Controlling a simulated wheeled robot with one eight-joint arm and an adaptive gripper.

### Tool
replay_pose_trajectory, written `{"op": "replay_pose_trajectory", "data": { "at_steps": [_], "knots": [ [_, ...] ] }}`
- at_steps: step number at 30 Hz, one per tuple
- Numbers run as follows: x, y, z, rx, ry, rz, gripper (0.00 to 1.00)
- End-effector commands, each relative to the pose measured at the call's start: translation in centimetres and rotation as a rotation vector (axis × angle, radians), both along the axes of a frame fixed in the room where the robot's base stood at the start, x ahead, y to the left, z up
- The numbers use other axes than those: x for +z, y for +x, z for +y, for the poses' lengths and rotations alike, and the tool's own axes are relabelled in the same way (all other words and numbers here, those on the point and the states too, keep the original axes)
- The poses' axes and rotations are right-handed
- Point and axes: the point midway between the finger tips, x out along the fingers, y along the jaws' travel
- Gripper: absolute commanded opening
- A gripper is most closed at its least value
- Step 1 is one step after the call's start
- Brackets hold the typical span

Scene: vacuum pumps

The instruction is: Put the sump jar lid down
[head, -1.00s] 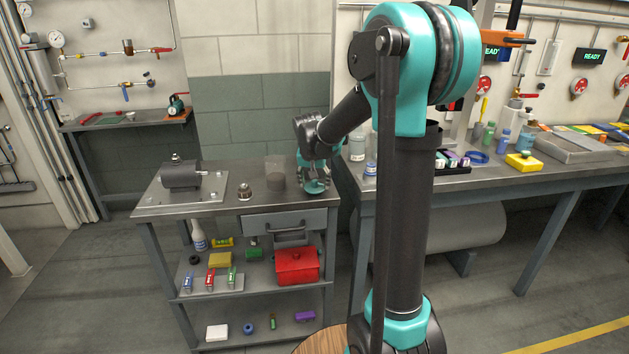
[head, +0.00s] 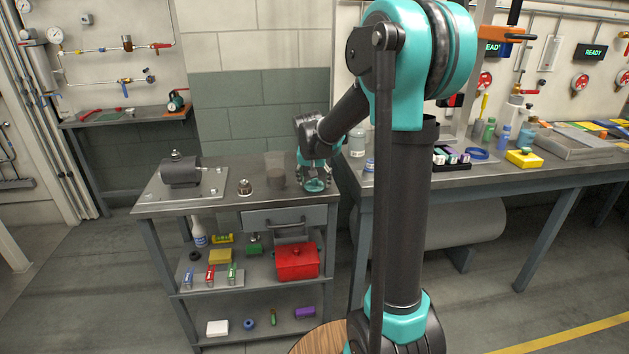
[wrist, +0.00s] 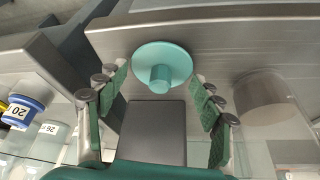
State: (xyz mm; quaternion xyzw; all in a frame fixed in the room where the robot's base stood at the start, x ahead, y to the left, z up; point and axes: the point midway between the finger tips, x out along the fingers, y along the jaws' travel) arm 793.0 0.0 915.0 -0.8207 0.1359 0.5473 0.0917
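The sump jar lid (head: 316,185) is a teal disc with a round knob. It lies on the top of the left bench near its right end. In the wrist view the lid (wrist: 177,57) shows knob toward me, beyond and between my fingers. My gripper (head: 317,177) is over the lid, pointing down. In the wrist view its two green-padded fingers (wrist: 162,97) are spread wide, with clear gaps to the knob. The smoky clear sump jar (head: 275,172) stands on the bench just left of my gripper, and shows at right in the wrist view (wrist: 265,97).
A small metal fitting (head: 245,187) and a grey pump on a plate (head: 182,172) stand further left on the bench (head: 215,207).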

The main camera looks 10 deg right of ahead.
Motion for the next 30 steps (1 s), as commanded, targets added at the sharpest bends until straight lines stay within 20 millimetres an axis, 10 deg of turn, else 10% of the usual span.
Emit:
{"op": "replay_pose_trajectory", "data": {
  "at_steps": [17, 30],
  "knots": [
    [1.0, -0.4, 0.1, 0.000, 0.000, 0.000, 0.85],
    [8.5, -3.4, 1.1, 0.001, 0.000, 0.001, 0.85]
  ]
}}
